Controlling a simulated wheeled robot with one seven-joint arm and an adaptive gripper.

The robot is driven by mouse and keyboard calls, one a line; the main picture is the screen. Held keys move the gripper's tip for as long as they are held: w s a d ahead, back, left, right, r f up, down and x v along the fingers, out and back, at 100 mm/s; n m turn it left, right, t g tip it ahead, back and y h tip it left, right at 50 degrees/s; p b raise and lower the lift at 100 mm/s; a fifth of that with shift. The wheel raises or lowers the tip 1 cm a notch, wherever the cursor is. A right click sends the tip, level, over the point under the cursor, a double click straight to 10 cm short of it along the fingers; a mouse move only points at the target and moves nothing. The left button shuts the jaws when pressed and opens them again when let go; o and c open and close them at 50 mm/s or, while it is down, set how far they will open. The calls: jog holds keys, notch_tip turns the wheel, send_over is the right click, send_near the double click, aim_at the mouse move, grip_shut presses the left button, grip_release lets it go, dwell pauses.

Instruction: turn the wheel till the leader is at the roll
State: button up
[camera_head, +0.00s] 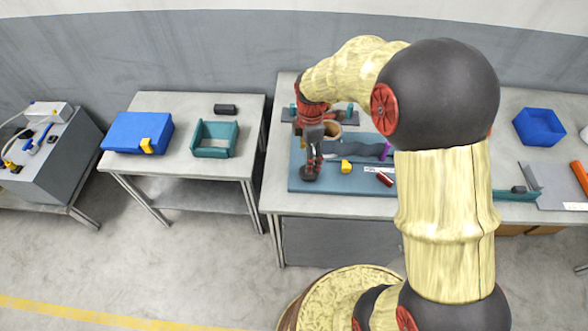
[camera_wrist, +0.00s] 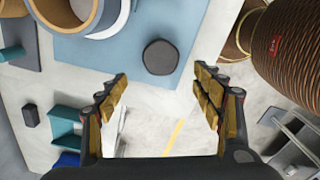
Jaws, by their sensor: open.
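A dark round knob, which looks like the wheel (camera_wrist: 160,57), sits on the blue board (camera_wrist: 183,18) in the wrist view. It shows in the head view as a dark disc (camera_head: 309,174) near the board's front left corner. My gripper (camera_wrist: 160,88) is open and empty, with the knob beyond and between its fingertips, apparently apart from it. In the head view my gripper (camera_head: 313,153) is above the knob. A tan ring, likely the roll (camera_head: 333,130), stands behind; it shows partly in the wrist view (camera_wrist: 108,22). I cannot identify the leader surely; a grey wavy strip (camera_head: 355,150) runs rightward.
A yellow block (camera_head: 346,167), a red piece (camera_head: 384,179) and a purple piece (camera_head: 385,150) lie on the board. My arm hides its right part. A side table at left holds a blue box (camera_head: 130,133) and a teal tray (camera_head: 216,152).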

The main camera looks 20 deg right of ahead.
jog(key=shift+s+d+n, duration=0.1)
jog(key=shift+d+n, duration=0.05)
jog(key=shift+n, duration=0.55)
jog(key=shift+f, duration=0.35)
jog(key=shift+f+b, duration=0.75)
jog(key=shift+f, duration=2.85)
jog(key=c, duration=1.2)
jog(key=shift+o, duration=0.2)
